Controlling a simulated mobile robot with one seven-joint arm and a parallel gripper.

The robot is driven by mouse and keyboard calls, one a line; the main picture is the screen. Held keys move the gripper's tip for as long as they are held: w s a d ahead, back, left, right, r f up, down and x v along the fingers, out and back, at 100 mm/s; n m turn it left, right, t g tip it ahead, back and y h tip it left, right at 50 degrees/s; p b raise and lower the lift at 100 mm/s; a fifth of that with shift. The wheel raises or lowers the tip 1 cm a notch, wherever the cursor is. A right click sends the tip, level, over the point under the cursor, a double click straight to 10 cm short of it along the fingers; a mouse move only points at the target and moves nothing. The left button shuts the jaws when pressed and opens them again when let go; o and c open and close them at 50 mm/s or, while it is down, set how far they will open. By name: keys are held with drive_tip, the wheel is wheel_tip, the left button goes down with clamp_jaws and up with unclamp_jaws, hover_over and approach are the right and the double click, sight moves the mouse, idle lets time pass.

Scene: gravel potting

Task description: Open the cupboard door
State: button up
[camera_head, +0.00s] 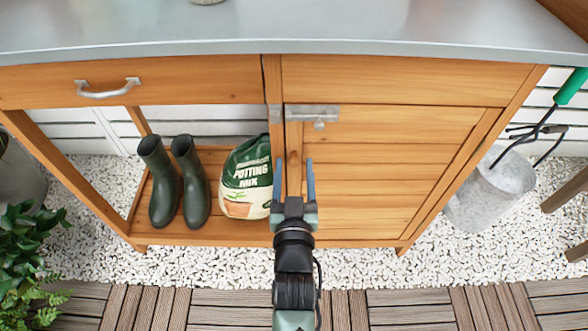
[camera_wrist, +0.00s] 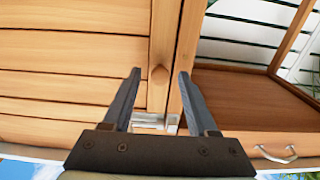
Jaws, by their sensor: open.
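The cupboard door (camera_head: 400,160) is slatted wood and sits flush in its frame, shut. Near its upper left corner is a metal latch (camera_head: 312,112) with a small hanging knob; I cannot tell whether its bolt is engaged. The latch also shows in the wrist view (camera_wrist: 152,118), partly hidden behind my gripper. A round wooden door knob (camera_wrist: 160,75) stands on the door's edge strip. My gripper (camera_head: 294,160) is open in front of that strip. In the wrist view, the fingers lie on either side of the knob, with gaps on both sides.
A drawer with a metal handle (camera_head: 108,88) is at upper left under the grey worktop (camera_head: 400,35). Green boots (camera_head: 162,185) and a potting mix bag (camera_head: 246,178) stand on the open shelf.

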drive_tip(key=shift+w, duration=0.3)
clamp_jaws()
idle(1.3)
